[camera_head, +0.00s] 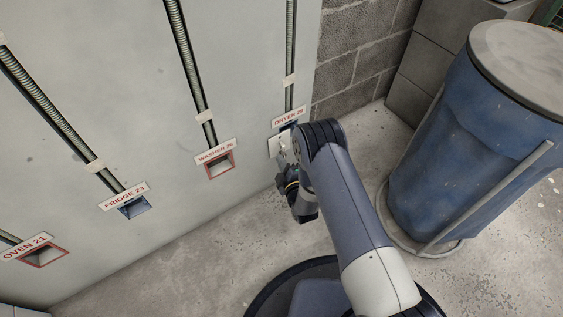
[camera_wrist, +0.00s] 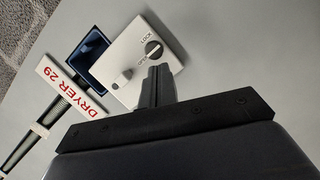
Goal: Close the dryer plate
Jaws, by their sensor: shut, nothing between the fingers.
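The dryer plate (camera_wrist: 133,45) is a pale plate on the wall with a slotted round lock (camera_wrist: 153,48), small lettering and a small knob (camera_wrist: 123,79). It sits beside the blue-lined dryer box (camera_wrist: 88,52), whose opening is largely uncovered. The red-lettered DRYER 29 label (camera_wrist: 72,86) is next to the box. In the head view the plate (camera_head: 274,147) shows below the label (camera_head: 289,116), partly behind my arm. My gripper (camera_wrist: 157,72) is shut and empty, its fingertips at the plate's edge near the lock. I cannot tell whether they touch it.
The wall also carries boxes labelled WASHER (camera_head: 219,165), FRIDGE (camera_head: 134,209) and OVEN (camera_head: 42,256), with conduits above. A large blue drum (camera_head: 470,150) stands on the right. A block wall (camera_head: 362,50) adjoins the panel. Concrete floor (camera_head: 200,255) is clear below the panel.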

